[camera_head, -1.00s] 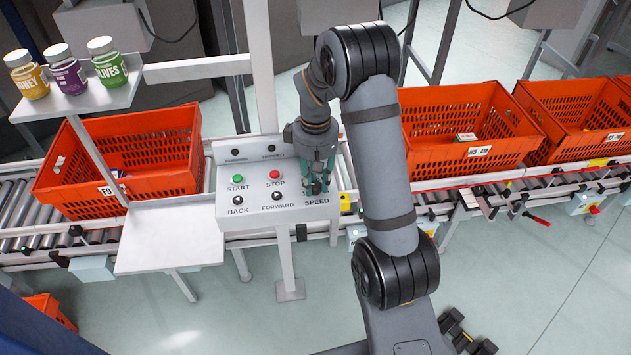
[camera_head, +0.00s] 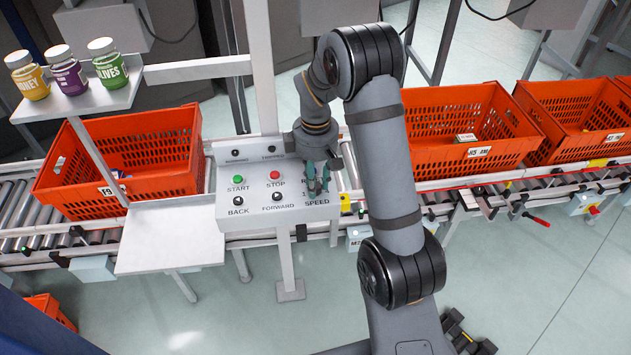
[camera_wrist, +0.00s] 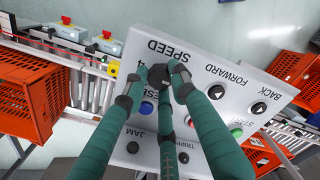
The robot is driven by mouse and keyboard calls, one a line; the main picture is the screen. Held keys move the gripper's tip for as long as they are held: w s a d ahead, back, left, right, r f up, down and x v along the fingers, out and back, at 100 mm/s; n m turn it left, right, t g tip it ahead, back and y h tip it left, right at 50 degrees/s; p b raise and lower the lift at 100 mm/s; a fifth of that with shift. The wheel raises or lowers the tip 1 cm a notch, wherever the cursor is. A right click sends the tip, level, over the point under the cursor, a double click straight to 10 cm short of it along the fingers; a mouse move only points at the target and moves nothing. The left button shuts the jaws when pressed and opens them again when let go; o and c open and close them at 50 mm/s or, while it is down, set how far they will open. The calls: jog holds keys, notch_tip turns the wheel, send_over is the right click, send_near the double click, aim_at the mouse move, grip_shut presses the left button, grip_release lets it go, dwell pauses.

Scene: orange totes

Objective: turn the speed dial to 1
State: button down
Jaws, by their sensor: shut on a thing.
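The grey-white control panel (camera_head: 256,210) stands in front of the conveyor, with the SPEED label at its lower right. My gripper (camera_head: 317,188) points down at the panel just above that label. In the wrist view, the fingers of my gripper (camera_wrist: 159,76) are closed around the dark speed dial (camera_wrist: 158,73). The dial is mostly covered by the fingertips, and its pointer cannot be made out. A "1" shows left of the gripper in the head view, and a "4" beside the dial in the wrist view.
The green START button (camera_head: 238,179), red STOP button (camera_head: 275,175), BACK switch (camera_head: 238,201) and FORWARD switch (camera_head: 277,196) sit left of the dial. A blue button (camera_wrist: 146,108) lies close to the fingers. Orange totes (camera_head: 470,130) stand on the conveyor either side.

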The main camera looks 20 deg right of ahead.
jog(key=c, duration=1.4)
grip_release()
jog(key=shift+r, duration=0.1)
notch_tip(320, 180, up, 12)
jog(key=shift+f, duration=0.25)
notch_tip(320, 180, down, 12)
jog(key=shift+r, duration=0.1)
jog(key=shift+m, duration=0.3)
